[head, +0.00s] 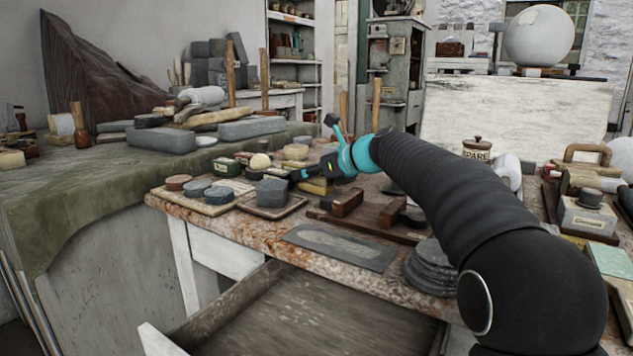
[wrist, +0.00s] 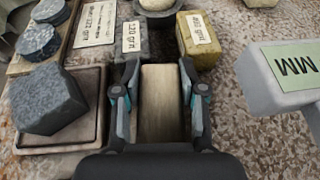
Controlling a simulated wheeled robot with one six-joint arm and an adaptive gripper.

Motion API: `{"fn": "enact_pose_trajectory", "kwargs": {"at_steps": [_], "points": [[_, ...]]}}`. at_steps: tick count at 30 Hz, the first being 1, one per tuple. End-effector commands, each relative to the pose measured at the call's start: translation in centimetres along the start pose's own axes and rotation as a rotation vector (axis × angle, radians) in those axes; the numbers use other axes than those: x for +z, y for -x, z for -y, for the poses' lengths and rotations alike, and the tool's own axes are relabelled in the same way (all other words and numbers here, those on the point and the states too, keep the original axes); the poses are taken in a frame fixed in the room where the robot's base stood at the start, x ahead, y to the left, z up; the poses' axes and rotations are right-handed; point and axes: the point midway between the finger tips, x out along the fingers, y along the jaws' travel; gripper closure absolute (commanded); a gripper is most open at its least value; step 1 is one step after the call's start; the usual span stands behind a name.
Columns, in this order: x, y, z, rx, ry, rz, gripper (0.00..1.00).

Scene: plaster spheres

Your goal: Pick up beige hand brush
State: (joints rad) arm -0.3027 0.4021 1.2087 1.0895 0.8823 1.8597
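The beige hand brush appears to be the long pale beige block (wrist: 162,105) in the middle of the wrist view. My gripper (wrist: 158,75) is over it, one finger on each side. A narrow dark gap shows between the left finger and the block, so the fingers look open around it, not closed on it. The block's near end is hidden behind my gripper's body. In the head view my gripper (head: 298,175) is low over the worktable, and I cannot make out the brush clearly there.
A grey block (wrist: 50,102) on a small tray (wrist: 70,149) is close on the left. Labelled dark (wrist: 131,37) and yellow (wrist: 198,35) grit blocks lie just beyond the fingers. A grey block with a green label (wrist: 285,75) is right. An open drawer (head: 290,300) is below the table.

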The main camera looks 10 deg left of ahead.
Motion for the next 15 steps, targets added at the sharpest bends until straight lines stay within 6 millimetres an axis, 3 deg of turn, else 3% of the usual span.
{"fn": "enact_pose_trajectory", "kwargs": {"at_steps": [15], "points": [[1.1, 0.5, 0.0, 0.000, 0.002, 0.001, 0.95]]}}
